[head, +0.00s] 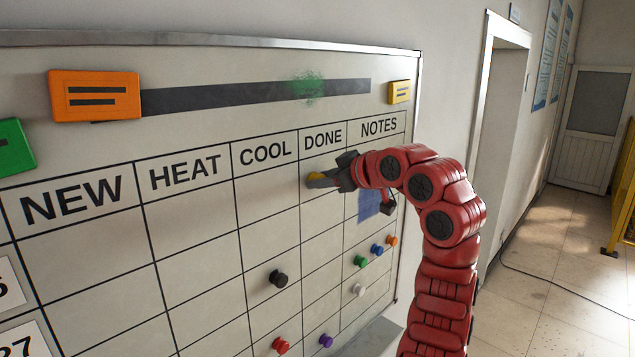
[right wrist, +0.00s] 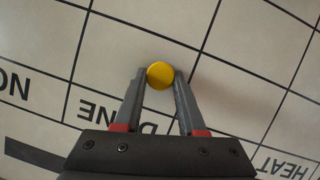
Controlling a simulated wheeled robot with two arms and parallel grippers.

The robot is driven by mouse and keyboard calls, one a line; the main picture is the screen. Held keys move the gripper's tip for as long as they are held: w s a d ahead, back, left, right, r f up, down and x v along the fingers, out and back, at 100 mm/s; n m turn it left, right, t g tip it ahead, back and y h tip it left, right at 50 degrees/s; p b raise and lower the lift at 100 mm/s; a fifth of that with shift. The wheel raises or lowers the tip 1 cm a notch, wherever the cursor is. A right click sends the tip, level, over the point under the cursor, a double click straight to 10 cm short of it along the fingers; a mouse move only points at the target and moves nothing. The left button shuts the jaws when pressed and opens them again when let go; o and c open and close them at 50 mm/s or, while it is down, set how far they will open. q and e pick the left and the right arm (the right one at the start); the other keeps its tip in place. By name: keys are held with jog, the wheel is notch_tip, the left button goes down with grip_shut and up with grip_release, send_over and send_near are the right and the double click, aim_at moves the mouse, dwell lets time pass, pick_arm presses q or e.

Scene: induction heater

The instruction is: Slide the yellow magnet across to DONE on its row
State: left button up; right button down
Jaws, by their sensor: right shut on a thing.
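The yellow magnet (head: 316,177) is on the whiteboard (head: 200,220), in the top row under the DONE heading (head: 323,137). In the right wrist view the round yellow magnet (right wrist: 160,75) sits between my fingertips, inside the DONE column, nearer its COOL-side line. My right gripper (head: 322,179) is shut on it, reaching in from the right across the NOTES column. In the wrist view the fingers of my right gripper (right wrist: 160,80) touch both sides of the magnet. Part of the magnet is hidden by the fingers in the head view. My left gripper is out of view.
Lower on the board are a black magnet (head: 278,278), a red one (head: 280,345), a purple one (head: 326,341), a white one (head: 358,289) and several by NOTES. An orange block (head: 95,95) and a yellow block (head: 399,91) are above the headings.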

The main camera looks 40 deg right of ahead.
jog(key=shift+w+d+r, duration=0.1)
jog(key=shift+w+d, duration=0.05)
jog(key=shift+d, duration=1.6)
jog(key=shift+b, duration=0.6)
jog(key=shift+c, duration=2.1)
grip_release()
